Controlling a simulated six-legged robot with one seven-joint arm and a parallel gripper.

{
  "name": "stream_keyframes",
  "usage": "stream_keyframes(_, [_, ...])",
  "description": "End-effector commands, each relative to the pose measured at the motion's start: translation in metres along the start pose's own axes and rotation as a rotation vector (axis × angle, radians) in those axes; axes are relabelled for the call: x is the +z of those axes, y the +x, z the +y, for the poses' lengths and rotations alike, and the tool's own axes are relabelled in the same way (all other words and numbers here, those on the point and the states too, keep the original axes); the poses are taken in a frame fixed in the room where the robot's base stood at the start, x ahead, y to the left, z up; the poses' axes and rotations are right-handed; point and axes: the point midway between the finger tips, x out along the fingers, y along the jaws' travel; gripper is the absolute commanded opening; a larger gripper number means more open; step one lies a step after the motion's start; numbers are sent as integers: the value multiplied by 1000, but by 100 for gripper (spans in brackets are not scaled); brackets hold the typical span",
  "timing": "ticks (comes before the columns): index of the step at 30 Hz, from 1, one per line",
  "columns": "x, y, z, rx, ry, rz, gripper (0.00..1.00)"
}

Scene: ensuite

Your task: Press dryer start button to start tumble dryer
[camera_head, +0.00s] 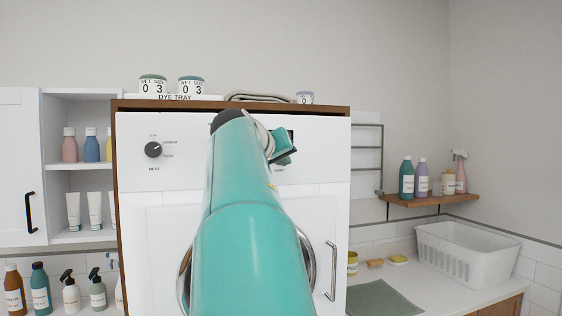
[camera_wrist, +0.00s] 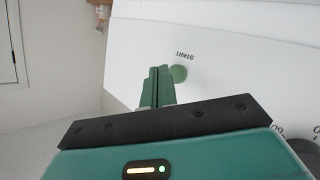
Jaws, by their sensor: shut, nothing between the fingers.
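The tumble dryer (camera_head: 180,190) is a white front set in a brown wooden frame, with a black heat knob (camera_head: 153,149) at the upper left of its panel. The green start button (camera_wrist: 179,74), with START printed by it, shows in the wrist view. My gripper (camera_wrist: 160,70) is shut and empty, its green fingertips just beside the button in that view; whether they touch it I cannot tell. In the head view my gripper (camera_head: 284,150) is at the panel's right part, and my teal arm hides the middle of the dryer. The start button is hidden there.
Shelves with bottles (camera_head: 70,145) are at the left. At the right are a small bottle shelf (camera_head: 440,199), a counter (camera_head: 440,272) and a white basket (camera_head: 467,253).

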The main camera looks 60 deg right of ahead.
Motion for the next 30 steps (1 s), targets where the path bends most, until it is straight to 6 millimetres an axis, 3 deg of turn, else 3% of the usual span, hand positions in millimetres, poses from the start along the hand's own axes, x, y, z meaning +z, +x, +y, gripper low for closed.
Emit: stream_keyframes(30, [-5,7,-5,0,0,0,0])
